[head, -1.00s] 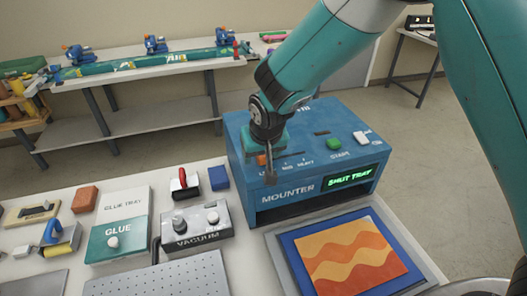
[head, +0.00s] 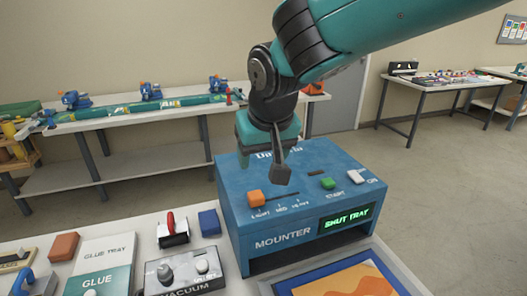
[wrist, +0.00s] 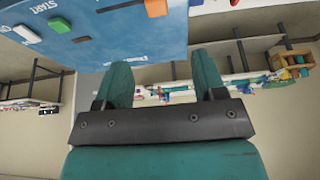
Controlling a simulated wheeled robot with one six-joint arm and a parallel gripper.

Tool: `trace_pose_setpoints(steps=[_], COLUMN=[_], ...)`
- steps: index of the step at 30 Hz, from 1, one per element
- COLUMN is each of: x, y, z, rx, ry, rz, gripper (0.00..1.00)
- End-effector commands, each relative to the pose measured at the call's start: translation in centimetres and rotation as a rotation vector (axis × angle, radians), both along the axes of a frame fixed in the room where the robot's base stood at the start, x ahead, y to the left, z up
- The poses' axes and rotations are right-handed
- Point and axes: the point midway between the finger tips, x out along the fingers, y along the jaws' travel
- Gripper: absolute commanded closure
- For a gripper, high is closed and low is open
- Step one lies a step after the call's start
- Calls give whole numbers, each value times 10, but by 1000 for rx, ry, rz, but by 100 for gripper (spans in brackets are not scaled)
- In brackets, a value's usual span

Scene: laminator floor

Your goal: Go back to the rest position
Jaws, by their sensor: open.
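My gripper (head: 280,178) is open and empty, raised above the back part of the blue mounter (head: 285,225) in the head view. In the wrist view its two teal fingers (wrist: 162,82) stand wide apart with nothing between them. The mounter's top carries an orange slider knob (head: 256,198), a green start button (head: 328,183) and a white switch (head: 354,176). Its display (head: 347,217) reads "SHUT TRAY" in green. The tray below it is pulled out, with an orange and yellow wavy picture (head: 345,278) on a blue sheet.
The vacuum unit (head: 185,274), glue box (head: 100,280), red-handled tool (head: 172,230), blue block (head: 209,222) and orange block (head: 64,246) stand left of the mounter. A back bench (head: 130,122) holds a long green roll. Open floor lies to the right.

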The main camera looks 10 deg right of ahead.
Motion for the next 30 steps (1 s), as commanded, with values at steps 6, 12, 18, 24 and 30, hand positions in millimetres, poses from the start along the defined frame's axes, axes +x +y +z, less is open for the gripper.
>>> trace_pose_setpoints(steps=[6,12,18,24,30], x=[-8,-9,-14,-92,-188], y=[-1,-1,-7,-55,-78], z=[19,21,20,5,-12], rx=[0,0,3,57,159], ry=[-2,1,13,146,253], rz=[0,0,14,205,416], gripper=[36,36,36,36,36])
